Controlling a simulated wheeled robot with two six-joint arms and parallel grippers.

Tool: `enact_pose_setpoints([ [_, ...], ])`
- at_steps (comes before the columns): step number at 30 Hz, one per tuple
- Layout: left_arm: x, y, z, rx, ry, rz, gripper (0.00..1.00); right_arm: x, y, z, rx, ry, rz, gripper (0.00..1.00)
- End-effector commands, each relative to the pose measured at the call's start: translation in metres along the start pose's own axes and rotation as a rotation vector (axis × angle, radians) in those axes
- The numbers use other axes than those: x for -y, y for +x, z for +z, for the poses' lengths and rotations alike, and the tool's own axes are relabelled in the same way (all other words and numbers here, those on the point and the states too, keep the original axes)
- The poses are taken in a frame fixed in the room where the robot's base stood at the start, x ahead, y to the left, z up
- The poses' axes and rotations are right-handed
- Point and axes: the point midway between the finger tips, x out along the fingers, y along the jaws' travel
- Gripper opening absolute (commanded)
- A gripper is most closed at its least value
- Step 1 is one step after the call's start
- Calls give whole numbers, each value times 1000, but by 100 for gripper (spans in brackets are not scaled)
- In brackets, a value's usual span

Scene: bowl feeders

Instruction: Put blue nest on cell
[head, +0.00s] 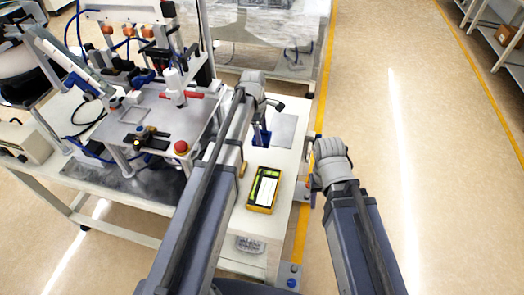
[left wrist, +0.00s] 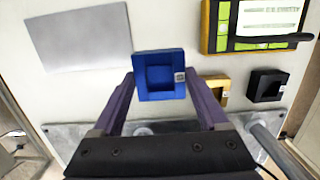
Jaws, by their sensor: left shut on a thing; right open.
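The blue nest (left wrist: 160,76) is a square block with a square recess and a small tag on its right side. In the left wrist view it sits between the two fingers of my left gripper (left wrist: 163,88), which is shut on it. In the head view the blue nest (head: 258,138) shows only in part beside my left gripper (head: 263,126), over the white table. I cannot tell how high it is above the tabletop. A flat grey plate (left wrist: 80,40) lies beside it; in the head view the plate (head: 286,131) is to its right. My right gripper (head: 311,165) is open at the table's right edge.
A yellow nest (left wrist: 212,88) and a black nest (left wrist: 266,85) stand near the blue one. A yellow case (head: 264,190) with green parts lies on the table. A machine with a red button (head: 181,147) stands left. Open floor lies right.

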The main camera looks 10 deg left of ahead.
Motion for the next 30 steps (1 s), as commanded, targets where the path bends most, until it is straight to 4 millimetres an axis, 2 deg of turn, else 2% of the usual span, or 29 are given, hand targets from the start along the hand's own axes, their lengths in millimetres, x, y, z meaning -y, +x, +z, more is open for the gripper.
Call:
enact_pose_setpoints([
  [1, 0, 17, -2, 0, 0, 0, 7, 2, 17, -1, 0, 0, 0, 50],
  [5, 0, 33, -4, 0, 0, 0, 7, 3, 33, -2, 0, 0, 0, 50],
  [14, 0, 38, -4, 0, 0, 0, 7, 4, 38, -2, 0, 0, 0, 50],
  [24, 0, 73, -9, 0, 0, 0, 7, 7, 73, -4, 0, 0, 0, 50],
  [30, 0, 71, -8, 0, 0, 0, 7, 7, 71, -4, 0, 0, 0, 50],
])
